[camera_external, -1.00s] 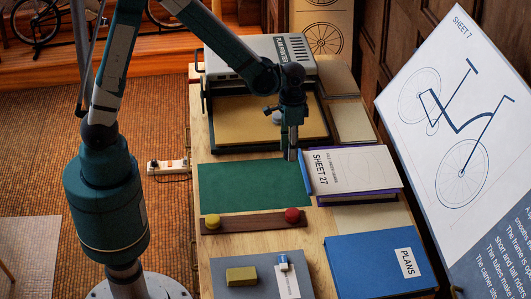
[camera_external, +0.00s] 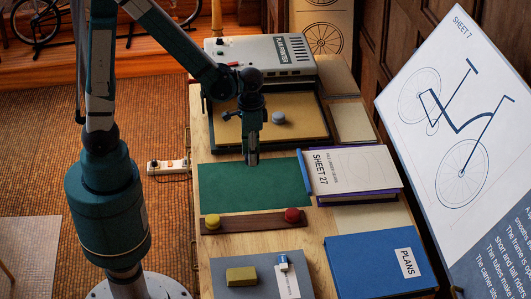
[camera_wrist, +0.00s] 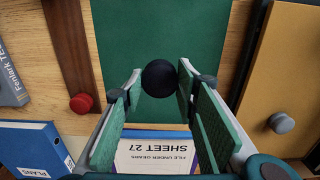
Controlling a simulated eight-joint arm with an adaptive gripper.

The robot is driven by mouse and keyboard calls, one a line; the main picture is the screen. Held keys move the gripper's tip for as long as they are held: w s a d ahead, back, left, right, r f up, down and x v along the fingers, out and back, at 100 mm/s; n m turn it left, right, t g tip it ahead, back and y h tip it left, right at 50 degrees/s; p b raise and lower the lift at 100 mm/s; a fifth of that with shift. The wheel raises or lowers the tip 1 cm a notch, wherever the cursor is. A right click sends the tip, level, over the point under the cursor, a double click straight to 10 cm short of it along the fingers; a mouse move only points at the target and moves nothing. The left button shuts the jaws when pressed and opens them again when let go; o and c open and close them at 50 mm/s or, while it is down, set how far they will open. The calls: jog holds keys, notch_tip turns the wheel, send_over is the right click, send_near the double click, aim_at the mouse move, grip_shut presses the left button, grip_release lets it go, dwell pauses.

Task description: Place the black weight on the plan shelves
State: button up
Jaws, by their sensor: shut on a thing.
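The black weight (camera_wrist: 159,78) shows in the wrist view as a dark round knob between the fingertips of my gripper (camera_wrist: 160,84). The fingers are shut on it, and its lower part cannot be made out. In the external view my gripper (camera_external: 252,161) points down near the far edge of the green mat (camera_external: 240,190); the weight is too small to make out there. I cannot pick out plan shelves in either view; a blue box labelled PLANS (camera_external: 365,265) lies at the front right.
A book stack labelled SHEET 27 (camera_external: 350,168) lies right of the mat, with a blue stick (camera_external: 304,172) beside it. A wooden bar (camera_external: 250,223) carries yellow and red knobs. A grey knob (camera_external: 278,118) sits on the tan tray behind. A sloped drawing board (camera_external: 440,110) stands right.

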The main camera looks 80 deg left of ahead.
jog(key=shift+f+b, duration=0.75)
jog(key=shift+f, duration=2.2)
jog(key=shift+f, duration=0.1)
jog(key=shift+f+b, duration=0.6)
jog(key=shift+f, duration=1.35)
jog(key=shift+f, duration=0.15)
jog(key=o, duration=1.2)
jog(key=shift+c, duration=0.2)
jog(key=shift+r, duration=0.2)
jog(key=shift+r+p, duration=1.45)
jog(key=shift+r, duration=4.5)
